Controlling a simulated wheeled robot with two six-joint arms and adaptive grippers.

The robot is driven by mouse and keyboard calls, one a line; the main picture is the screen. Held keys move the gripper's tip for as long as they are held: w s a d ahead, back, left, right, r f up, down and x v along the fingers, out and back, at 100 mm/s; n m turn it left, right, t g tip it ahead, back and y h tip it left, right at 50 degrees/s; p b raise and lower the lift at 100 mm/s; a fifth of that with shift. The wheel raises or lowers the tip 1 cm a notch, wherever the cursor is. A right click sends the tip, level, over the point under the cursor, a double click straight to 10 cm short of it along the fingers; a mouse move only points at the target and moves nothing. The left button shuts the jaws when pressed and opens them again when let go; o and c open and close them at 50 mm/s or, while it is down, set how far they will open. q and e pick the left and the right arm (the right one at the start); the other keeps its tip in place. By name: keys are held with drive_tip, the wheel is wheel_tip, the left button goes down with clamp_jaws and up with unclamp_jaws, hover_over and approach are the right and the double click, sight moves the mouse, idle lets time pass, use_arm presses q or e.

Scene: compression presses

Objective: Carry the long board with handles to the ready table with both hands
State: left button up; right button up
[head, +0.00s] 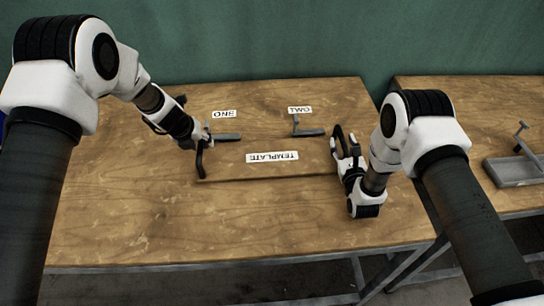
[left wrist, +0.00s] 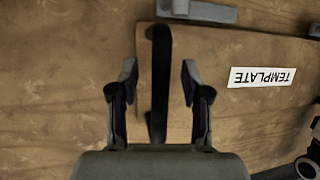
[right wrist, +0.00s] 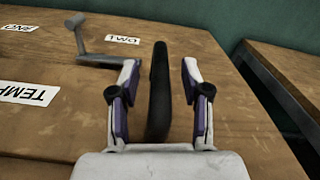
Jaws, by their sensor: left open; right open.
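The long board (head: 230,170) lies flat on the near wooden table, with a white TEMPLATE label (head: 272,157) and a black bar handle at each end. My left gripper (head: 201,140) is open at the left handle (head: 199,160). In the left wrist view that handle (left wrist: 160,80) stands between the spread fingers, with a gap on both sides. My right gripper (head: 343,150) is open at the right handle (head: 338,135). In the right wrist view that handle (right wrist: 159,90) is between the spread fingers, apart from both.
Grey metal brackets (head: 228,136) and (head: 309,131) sit behind the board near labels ONE (head: 223,114) and TWO (head: 299,110). A second wooden table (head: 450,95) stands right across a narrow gap, carrying a grey metal fixture (head: 515,170). A green wall is behind.

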use_arm(q)
drive_tip(key=shift+f, duration=0.2)
use_arm(e)
drive_tip(key=shift+w+r, duration=0.1)
drive_tip(key=shift+w, duration=0.15)
use_arm(q)
clamp_jaws()
use_arm(e)
clamp_jaws()
